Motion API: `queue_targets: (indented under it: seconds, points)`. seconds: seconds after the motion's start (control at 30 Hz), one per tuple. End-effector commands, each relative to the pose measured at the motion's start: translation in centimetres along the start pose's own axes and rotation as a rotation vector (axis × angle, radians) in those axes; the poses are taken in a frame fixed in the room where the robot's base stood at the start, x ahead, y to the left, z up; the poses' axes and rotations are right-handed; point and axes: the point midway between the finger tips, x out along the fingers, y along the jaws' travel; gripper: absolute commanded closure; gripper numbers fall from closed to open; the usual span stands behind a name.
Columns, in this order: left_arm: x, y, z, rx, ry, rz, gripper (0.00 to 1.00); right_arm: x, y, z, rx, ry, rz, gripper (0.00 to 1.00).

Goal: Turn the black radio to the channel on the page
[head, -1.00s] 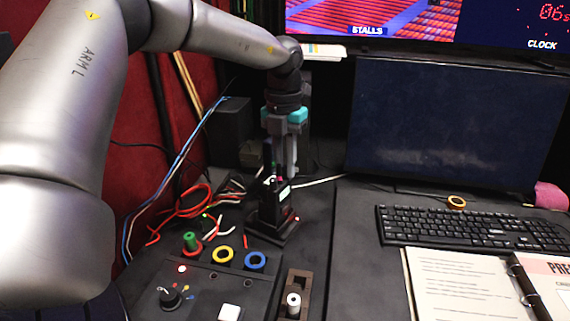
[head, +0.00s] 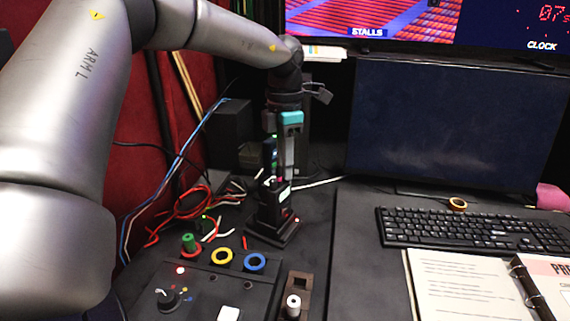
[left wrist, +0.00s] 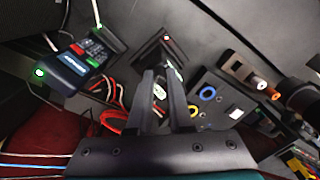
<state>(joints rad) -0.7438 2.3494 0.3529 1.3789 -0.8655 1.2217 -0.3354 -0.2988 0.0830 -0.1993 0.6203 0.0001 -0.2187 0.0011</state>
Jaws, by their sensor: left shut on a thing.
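The black radio (head: 270,205) stands upright in a dark charger base (head: 284,236), left of the desk's middle. A pale label or screen shows on it; in the left wrist view the radio (left wrist: 160,91) is partly hidden between the fingers. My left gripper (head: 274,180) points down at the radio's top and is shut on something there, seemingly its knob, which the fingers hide. The left gripper's fingers fill the middle of the left wrist view (left wrist: 161,75). The channel setting is not readable. The page (head: 455,285) lies at the lower right, its text too small to read. My right gripper is out of view.
A button panel (head: 205,290) with a dial and coloured rings sits in front of the radio. A wooden holder (head: 298,290), loose cables (head: 185,205) and a keyboard (head: 470,228) lie nearby. A dark monitor (head: 455,120) stands behind.

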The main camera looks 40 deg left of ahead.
Motion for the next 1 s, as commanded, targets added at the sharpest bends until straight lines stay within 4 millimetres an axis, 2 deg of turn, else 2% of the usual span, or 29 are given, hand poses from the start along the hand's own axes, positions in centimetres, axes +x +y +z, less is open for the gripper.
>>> queue_targets:
  seconds: [0.63,0.67,0.9,1.0]
  points:
    - [0.06,-0.02,-0.02,0.055,0.002,-0.001,1.0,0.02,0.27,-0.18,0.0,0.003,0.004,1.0]
    - [0.06,-0.02,-0.02,0.055,0.002,-0.001,0.79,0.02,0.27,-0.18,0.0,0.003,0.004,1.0]
    - [0.04,-0.01,-0.02,0.055,0.002,-0.001,0.52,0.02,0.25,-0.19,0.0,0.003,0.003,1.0]
    - [0.03,0.0,-0.01,0.055,0.002,0.0,0.5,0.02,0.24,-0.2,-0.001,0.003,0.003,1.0]
